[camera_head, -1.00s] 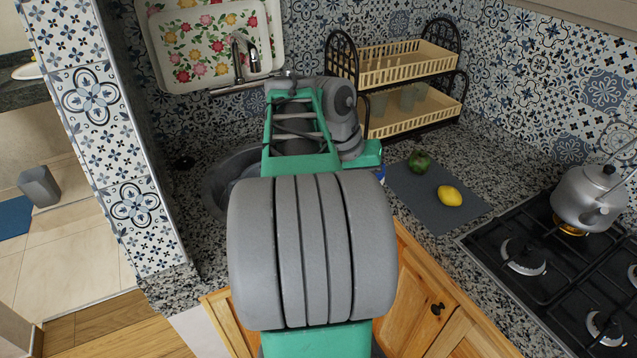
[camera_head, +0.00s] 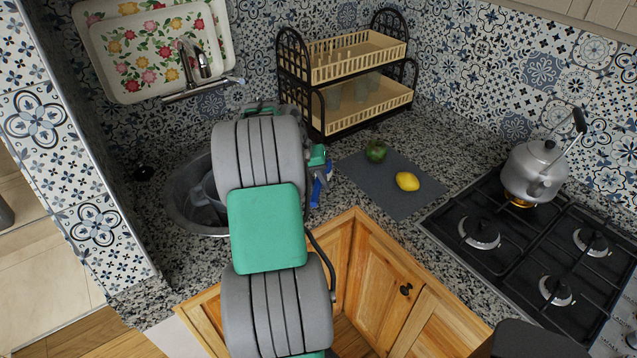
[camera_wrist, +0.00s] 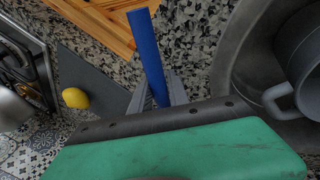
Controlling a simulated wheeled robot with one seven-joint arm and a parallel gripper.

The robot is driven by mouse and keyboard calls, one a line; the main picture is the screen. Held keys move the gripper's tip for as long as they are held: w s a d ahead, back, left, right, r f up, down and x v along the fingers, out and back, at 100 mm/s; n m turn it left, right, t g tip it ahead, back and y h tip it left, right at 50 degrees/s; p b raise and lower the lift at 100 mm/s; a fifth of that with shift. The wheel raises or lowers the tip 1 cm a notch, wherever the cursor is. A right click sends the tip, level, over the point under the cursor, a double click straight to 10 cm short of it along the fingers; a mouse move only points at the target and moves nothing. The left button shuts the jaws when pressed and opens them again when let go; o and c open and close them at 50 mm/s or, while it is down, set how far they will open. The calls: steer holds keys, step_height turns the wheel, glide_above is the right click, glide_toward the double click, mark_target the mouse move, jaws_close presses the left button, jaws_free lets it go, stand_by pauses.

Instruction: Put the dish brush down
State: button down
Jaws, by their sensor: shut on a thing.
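The dish brush (camera_wrist: 149,52) shows in the wrist view as a long flat blue bar between my fingers, pointing up and slightly left in the picture. My gripper (camera_wrist: 158,92) is shut on it. In the head view a small blue part of the brush (camera_head: 318,191) shows right of my arm, by the front counter edge between sink and grey mat. My arm hides most of the gripper there. The brush is over the speckled counter (camera_wrist: 195,50); I cannot tell whether it touches it.
The sink (camera_head: 178,212) is left of my arm; a grey mug-like vessel (camera_wrist: 303,75) is in it. A grey mat (camera_head: 385,195) holds a lemon (camera_head: 407,181) and a green pepper (camera_head: 376,151). A two-tier rack (camera_head: 350,100) stands behind. A kettle (camera_head: 533,172) sits on the hob at right.

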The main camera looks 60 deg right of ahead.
steer(key=shift+f, duration=0.45)
steer(key=c, duration=1.3)
jaws_free()
steer(key=shift+o, duration=0.2)
steer(key=shift+w+r, duration=0.1)
steer(key=shift+r, duration=0.25)
steer(key=v, duration=1.2)
steer(key=w+a+r+n+t, duration=0.1)
steer(key=w+a+n, duration=0.1)
steer(key=w+a, duration=0.35)
steer(key=w+a+r+n+t, duration=0.2)
steer(key=w+a+n, duration=0.1)
steer(key=a, duration=0.6)
steer(key=s+a+f+n+t+y, duration=0.1)
steer(key=a+n, duration=0.3)
steer(key=a, duration=1.1)
steer(key=s+a+f+n+t+y, duration=0.2)
steer(key=a+f+n, duration=0.1)
steer(key=a, duration=1.3)
steer(key=shift+s+n+t, duration=0.3)
steer(key=shift+s+n, duration=0.05)
steer(key=shift+n, duration=0.55)
